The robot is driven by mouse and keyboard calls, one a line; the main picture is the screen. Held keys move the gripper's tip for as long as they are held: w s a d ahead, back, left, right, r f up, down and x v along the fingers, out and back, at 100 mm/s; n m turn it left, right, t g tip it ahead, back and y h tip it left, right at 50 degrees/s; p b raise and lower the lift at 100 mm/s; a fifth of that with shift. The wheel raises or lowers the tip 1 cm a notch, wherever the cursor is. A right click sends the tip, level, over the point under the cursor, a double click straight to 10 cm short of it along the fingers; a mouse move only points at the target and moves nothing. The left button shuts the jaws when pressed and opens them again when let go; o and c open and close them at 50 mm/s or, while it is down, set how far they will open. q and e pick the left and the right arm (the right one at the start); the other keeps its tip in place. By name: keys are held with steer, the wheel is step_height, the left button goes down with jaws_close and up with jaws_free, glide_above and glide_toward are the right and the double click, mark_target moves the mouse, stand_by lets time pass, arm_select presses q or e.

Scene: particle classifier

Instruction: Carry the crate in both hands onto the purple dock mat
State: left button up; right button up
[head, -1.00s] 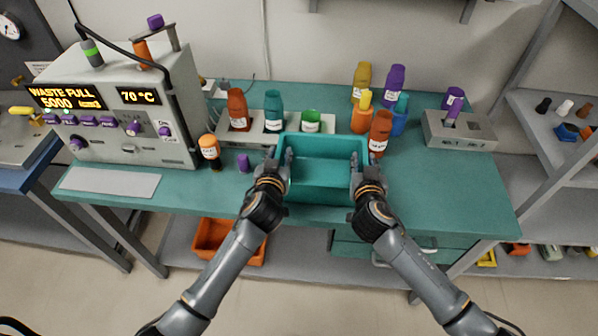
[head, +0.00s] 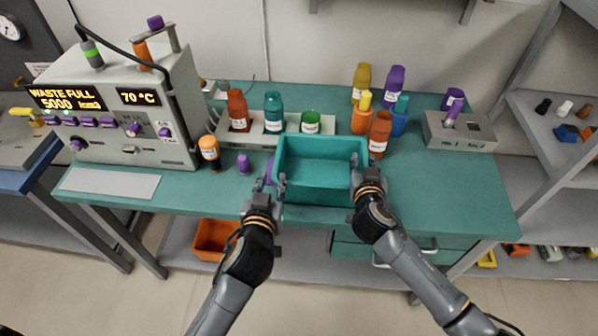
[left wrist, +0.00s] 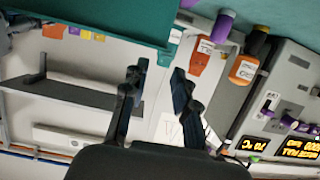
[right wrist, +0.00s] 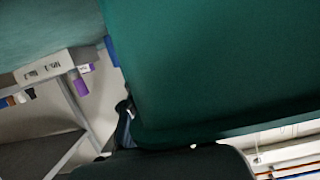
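The open teal crate (head: 320,193) sits on the teal table near its front edge and looks empty. My left gripper (head: 270,184) is at the crate's front left corner. In the left wrist view (left wrist: 160,68) its fingers are apart with nothing between them, and the crate's teal wall (left wrist: 110,18) lies above left. My right gripper (head: 362,178) is at the crate's right wall near the front. The right wrist view shows one dark finger by the crate (right wrist: 220,70), which hides the other, so its grip is unclear. I cannot make out a purple mat.
A rack (head: 272,142) with several bottles stands behind the crate. Bottles (head: 378,135) crowd its back right. A purple object (head: 269,170) and a small purple cap (head: 243,163) lie left of it. A grey block (head: 460,132) stands right. The front right table is clear.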

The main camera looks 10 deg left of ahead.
arm_select(q)
steer(key=shift+s, duration=0.1)
arm_select(e)
steer(key=v, duration=1.2)
arm_select(q)
steer(key=shift+s+a+r+p, duration=0.1)
steer(key=shift+s+a+p, duration=0.35)
steer(key=shift+s+a, duration=1)
arm_select(e)
steer(key=shift+s+d+r, duration=0.2)
steer(key=shift+s+d, duration=0.5)
steer(key=shift+s, duration=0.05)
steer(key=shift+s+d+r, duration=0.25)
steer(key=shift+s+d, duration=0.45)
